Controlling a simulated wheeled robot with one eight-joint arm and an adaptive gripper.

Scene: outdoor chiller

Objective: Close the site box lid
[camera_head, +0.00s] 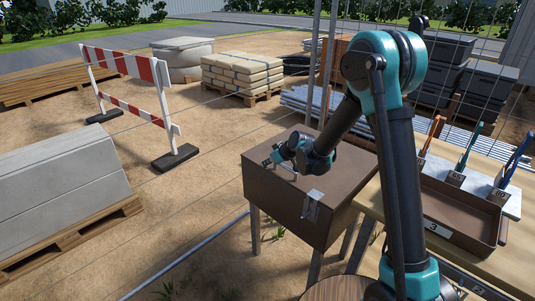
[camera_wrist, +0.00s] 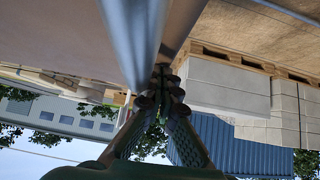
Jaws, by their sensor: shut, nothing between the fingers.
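Contact is unclear.
The workbench at right holds a brown tray (camera_head: 458,208) marked 3 and a rack of coloured-handled tools (camera_head: 475,180). A red-and-white barrier (camera_head: 135,95) stands at left, near grey slabs (camera_head: 60,190) on a pallet. Bare sandy ground lies left of the box.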

